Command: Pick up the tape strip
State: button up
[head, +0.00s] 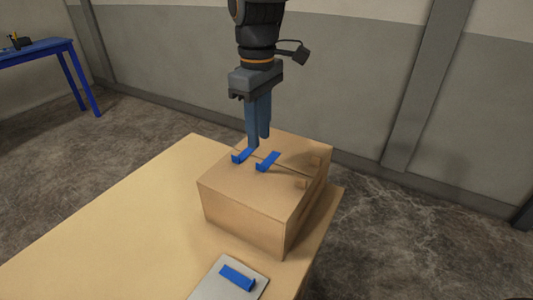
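Two short blue tape strips lie on top of a cardboard box (245,215). The left strip (241,157) and the right strip (268,160) each have a bent near end. A third blue strip (237,277) lies on a grey plate at the bottom of the view. My gripper (259,142) points straight down over the box top, with its fingertips at the far end of the left strip. The two fingers look close together and partly overlap in this view. I cannot tell whether they touch the strip or hold it.
The box stands on a wooden table (130,225), whose left part is clear. The grey plate (208,287) lies in front of the box. Small brown pieces (301,184) are at the box's right side. A blue table (40,54) stands far left, and a wall is behind.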

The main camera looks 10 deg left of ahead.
aim_at(260, 164)
jog(key=f+p, duration=0.1)
jog(key=f, duration=0.2)
jog(key=f+p, duration=0.1)
jog(key=f, duration=0.3)
jog(key=shift+s+d+f, duration=0.1)
jog(key=shift+s+f, duration=0.1)
jog(key=shift+c, duration=0.6)
grip_shut()
